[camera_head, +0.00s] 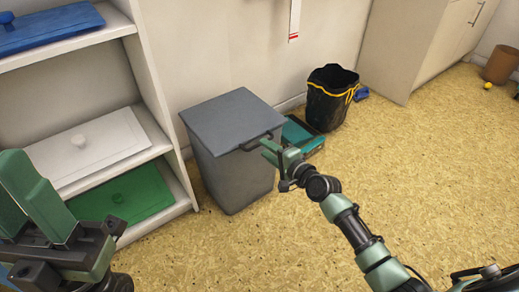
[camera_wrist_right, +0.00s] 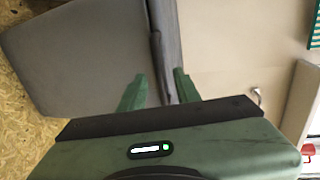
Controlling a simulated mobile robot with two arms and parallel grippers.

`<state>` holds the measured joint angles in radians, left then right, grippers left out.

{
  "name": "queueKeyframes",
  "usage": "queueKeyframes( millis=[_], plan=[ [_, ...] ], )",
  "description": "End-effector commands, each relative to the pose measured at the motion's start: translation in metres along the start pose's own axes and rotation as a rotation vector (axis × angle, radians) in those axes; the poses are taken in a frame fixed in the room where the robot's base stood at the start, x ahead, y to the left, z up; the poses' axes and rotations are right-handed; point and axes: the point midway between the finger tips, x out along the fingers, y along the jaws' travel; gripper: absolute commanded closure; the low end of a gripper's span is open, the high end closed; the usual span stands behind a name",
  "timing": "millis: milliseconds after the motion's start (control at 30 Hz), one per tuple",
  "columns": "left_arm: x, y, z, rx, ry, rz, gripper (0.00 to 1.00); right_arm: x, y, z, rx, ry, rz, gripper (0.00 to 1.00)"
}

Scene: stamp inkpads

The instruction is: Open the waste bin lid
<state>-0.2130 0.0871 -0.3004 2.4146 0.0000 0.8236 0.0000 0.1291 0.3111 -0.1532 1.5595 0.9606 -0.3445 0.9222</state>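The grey waste bin (camera_head: 238,178) stands on the floor near the wall, with its flat grey lid (camera_head: 228,116) closed on top. A dark bar handle (camera_head: 256,143) runs along the lid's front right edge. My right gripper (camera_head: 268,152) is at this handle. In the right wrist view my right gripper (camera_wrist_right: 159,88) has its fingers apart, with the dark handle strip (camera_wrist_right: 157,62) in front of or between them; contact cannot be told. The bin (camera_wrist_right: 75,60) fills the left of that view. My left gripper (camera_head: 22,195) is at the lower left, its fingers apart and empty, partly cut off.
A white shelf (camera_head: 152,110) stands left of the bin, holding blue, white and green lidded boxes. A teal box (camera_head: 302,138) lies right of the bin, beside a black bin with a yellow band (camera_head: 328,103). The speckled yellow floor in front is clear.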

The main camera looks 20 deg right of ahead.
Motion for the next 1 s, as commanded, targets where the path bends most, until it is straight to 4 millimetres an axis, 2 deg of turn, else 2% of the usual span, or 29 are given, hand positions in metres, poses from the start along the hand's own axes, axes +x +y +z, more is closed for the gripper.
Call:
queueKeyframes(
  millis=[100, 300, 633, 667, 700, 767, 1000],
  plan=[
    [0.001, 0.001, 0.001, 0.004, 0.028, 0.011, 0.64, 0.021, 0.003, 0.000, 0.000, 0.001, -0.001, 0.68],
    [0.006, 0.001, 0.002, 0.008, 0.055, 0.023, 0.64, 0.043, 0.003, 0.000, -0.001, 0.001, 0.001, 0.68],
    [0.010, 0.002, 0.002, 0.009, 0.059, 0.026, 0.64, 0.047, 0.001, 0.000, -0.003, 0.001, 0.002, 0.68],
    [0.010, 0.002, 0.002, 0.009, 0.059, 0.026, 0.64, 0.047, 0.001, 0.000, -0.003, 0.001, 0.002, 0.73],
    [0.010, 0.002, 0.002, 0.009, 0.059, 0.026, 0.64, 0.047, 0.001, 0.000, -0.003, 0.001, 0.002, 0.84],
    [0.010, 0.002, 0.002, 0.009, 0.059, 0.026, 0.64, 0.047, 0.001, 0.000, -0.003, 0.001, 0.002, 1.00],
    [0.009, 0.002, 0.002, 0.008, 0.059, 0.026, 0.64, 0.046, 0.002, 0.000, -0.002, 0.001, 0.003, 1.00]
  ],
)
